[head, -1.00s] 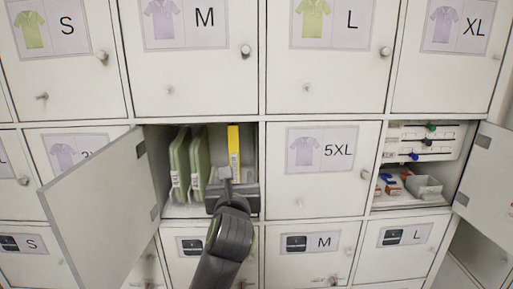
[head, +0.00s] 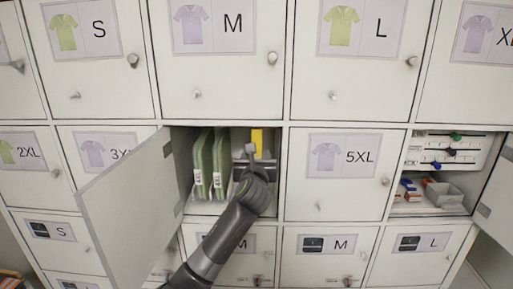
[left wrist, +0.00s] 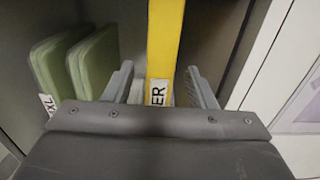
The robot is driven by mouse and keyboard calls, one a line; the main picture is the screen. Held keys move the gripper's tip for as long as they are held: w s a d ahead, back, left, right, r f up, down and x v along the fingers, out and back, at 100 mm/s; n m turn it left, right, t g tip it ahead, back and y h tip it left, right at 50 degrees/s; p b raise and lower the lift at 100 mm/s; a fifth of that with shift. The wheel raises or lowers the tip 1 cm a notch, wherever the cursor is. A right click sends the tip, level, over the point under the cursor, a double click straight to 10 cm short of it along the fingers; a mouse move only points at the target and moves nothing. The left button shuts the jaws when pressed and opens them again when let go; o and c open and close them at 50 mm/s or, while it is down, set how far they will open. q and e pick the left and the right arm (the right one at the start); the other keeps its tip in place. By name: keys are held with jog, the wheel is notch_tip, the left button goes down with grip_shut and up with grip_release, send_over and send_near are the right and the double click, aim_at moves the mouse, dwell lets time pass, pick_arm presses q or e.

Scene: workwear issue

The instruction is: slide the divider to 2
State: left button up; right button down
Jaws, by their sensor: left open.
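A tall yellow divider (head: 257,138) stands upright in the open middle compartment. In the left wrist view the yellow divider (left wrist: 164,45) has a white label of which "ER" shows. My left gripper (head: 251,152) reaches into the compartment in front of the divider and hides its lower part. In the left wrist view the left gripper (left wrist: 160,78) is open, one finger on each side of the divider, with visible gaps. Two green folded garments (head: 209,162) stand on edge to the left of the divider; they also show in the left wrist view (left wrist: 75,62). My right gripper is out of view.
The compartment's open door (head: 128,210) juts out at left, beside my arm. A closed 5XL door (head: 340,190) is to the right. Another open compartment at right holds coloured knobs on rails (head: 448,152) and a grey bin (head: 443,192).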

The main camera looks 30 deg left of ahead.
pick_arm(q)
jog(key=shift+p+x, duration=0.45)
jog(key=shift+x, duration=1.45)
jog(key=shift+c, duration=0.4)
grip_shut()
